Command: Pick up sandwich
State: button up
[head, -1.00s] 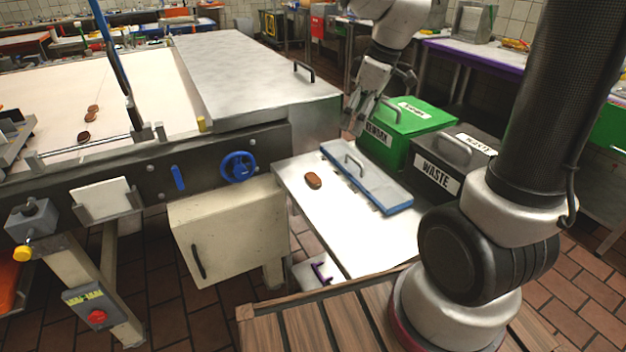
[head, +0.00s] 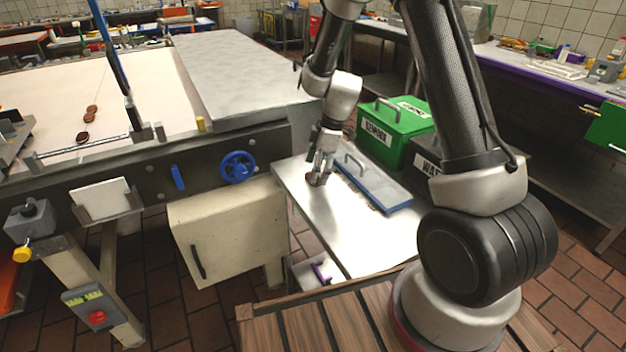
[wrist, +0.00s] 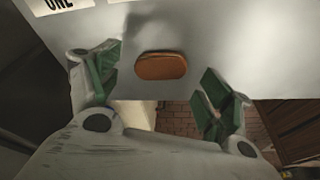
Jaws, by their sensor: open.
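The sandwich (wrist: 161,66) is a small brown oval lying flat on the metal side table (head: 345,232). In the wrist view it sits between and a little beyond the two green-padded fingers of my gripper (wrist: 158,85), which are spread wide and do not touch it. In the head view my gripper (head: 320,172) points down at the sandwich (head: 314,181) from just above, and its fingers hide part of it. The gripper is open and empty.
A blue lid with a handle (head: 376,184) lies on the table just right of the gripper. Behind it stand a green rework bin (head: 395,135) and a dark waste bin (head: 424,152). The conveyor (head: 150,85) with more sandwiches is at left. The table's front is clear.

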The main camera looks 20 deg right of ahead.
jog(key=shift+x, duration=0.9)
jog(key=c, duration=0.8)
